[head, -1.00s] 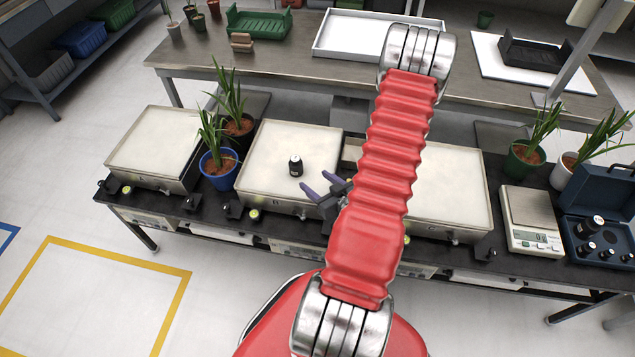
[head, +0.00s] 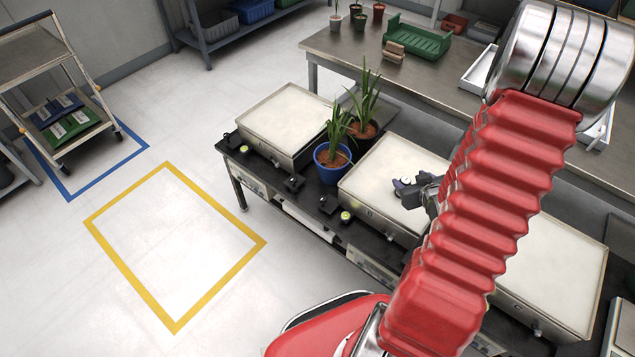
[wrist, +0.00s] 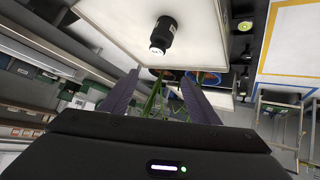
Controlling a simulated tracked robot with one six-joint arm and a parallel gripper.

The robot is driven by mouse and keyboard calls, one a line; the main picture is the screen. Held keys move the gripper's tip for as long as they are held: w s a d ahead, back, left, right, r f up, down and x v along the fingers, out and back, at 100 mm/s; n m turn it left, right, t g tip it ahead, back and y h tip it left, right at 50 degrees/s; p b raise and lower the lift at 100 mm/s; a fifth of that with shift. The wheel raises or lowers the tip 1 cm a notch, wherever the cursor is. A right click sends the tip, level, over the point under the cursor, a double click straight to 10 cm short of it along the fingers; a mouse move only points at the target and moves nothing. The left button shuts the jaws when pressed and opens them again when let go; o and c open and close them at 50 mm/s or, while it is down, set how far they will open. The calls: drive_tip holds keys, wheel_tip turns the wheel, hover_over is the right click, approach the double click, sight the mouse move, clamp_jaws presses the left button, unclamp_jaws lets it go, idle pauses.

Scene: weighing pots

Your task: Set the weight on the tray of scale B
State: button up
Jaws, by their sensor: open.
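The weight (wrist: 160,36), a small black cylinder with a pale-marked end, stands on the cream tray of the middle scale (head: 376,172). In the wrist view it is just beyond my fingertips, apart from them. In the head view my gripper hides most or all of it. My gripper (head: 408,187) is open and empty over the front right part of that tray; its two fingers also show in the wrist view (wrist: 160,75). Similar scales stand on the left (head: 283,122) and right (head: 552,270). I cannot read which scale is B.
Potted plants in a blue pot (head: 332,166) and a dark pot (head: 362,130) stand between the left and middle scales. A bench behind holds a green crate (head: 418,43). A trolley (head: 55,85) stands at the left. The floor inside the yellow outline (head: 175,245) is clear.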

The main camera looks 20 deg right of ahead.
drive_tip(key=w+a+r+g, duration=0.3)
drive_tip(key=a+r, duration=1.1)
drive_tip(key=r, duration=0.4)
drive_tip(key=s+a+r+y, duration=0.1)
drive_tip(key=s+a+r, duration=0.2)
drive_tip(key=a, duration=0.3)
drive_tip(key=s+a+r+y, duration=0.1)
drive_tip(key=s+a+r, duration=0.2)
drive_tip(key=s+a, duration=0.3)
drive_tip(key=s+a+r+n+g+y, duration=0.1)
drive_tip(key=s+a+r, duration=0.2)
drive_tip(key=a, duration=0.4)
drive_tip(key=shift+s+a+r+y, duration=0.4)
drive_tip(key=shift+s, duration=0.3)
drive_tip(key=shift+c, duration=0.4)
